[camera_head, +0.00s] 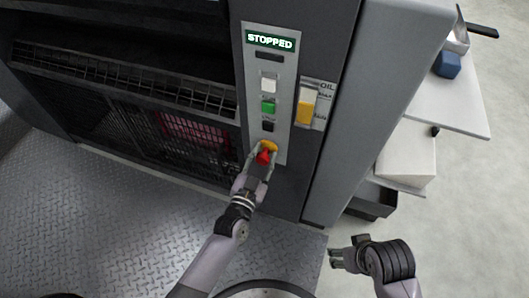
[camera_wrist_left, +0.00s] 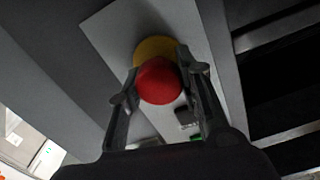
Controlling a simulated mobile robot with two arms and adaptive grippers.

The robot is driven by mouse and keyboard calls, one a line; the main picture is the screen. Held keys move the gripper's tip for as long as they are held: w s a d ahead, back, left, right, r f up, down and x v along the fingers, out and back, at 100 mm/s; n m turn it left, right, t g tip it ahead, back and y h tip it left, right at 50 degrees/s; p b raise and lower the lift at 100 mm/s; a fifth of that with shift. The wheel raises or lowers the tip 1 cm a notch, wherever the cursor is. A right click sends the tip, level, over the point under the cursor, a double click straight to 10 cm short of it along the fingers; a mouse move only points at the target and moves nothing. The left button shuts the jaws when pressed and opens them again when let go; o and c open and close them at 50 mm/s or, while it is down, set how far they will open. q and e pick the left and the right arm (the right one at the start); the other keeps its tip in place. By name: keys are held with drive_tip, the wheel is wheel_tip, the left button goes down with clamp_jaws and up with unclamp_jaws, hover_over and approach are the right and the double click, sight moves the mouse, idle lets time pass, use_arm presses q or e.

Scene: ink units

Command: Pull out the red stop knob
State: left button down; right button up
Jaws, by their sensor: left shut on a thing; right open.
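The red stop knob (camera_head: 263,157) sits on a yellow base (camera_head: 269,146) at the bottom of the light grey control panel (camera_head: 282,146). In the left wrist view the red knob (camera_wrist_left: 159,81) is in front of its yellow base (camera_wrist_left: 154,47). My left gripper (camera_head: 261,163) is shut on the red knob, with one finger on each side of it. A display (camera_head: 270,40) at the top of the panel reads STOPPED. My right gripper (camera_head: 336,253) is open and empty, low and to the right, away from the panel.
White (camera_head: 268,85), green (camera_head: 268,106) and black (camera_head: 267,126) buttons line the panel above the knob. A yellow oil gauge (camera_head: 306,106) is to the right. A dark grille (camera_head: 190,130) is to the left. A side table (camera_head: 462,100) stands at the right.

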use_arm(q)
drive_tip(key=c, duration=1.5)
unclamp_jaws()
drive_tip(key=shift+s+f, duration=0.15)
drive_tip(key=shift+c, duration=0.2)
drive_tip(key=shift+o, duration=1.3)
drive_tip(key=shift+s, duration=0.1)
drive_tip(key=shift+o, duration=0.9)
drive_tip(key=v, duration=1.2)
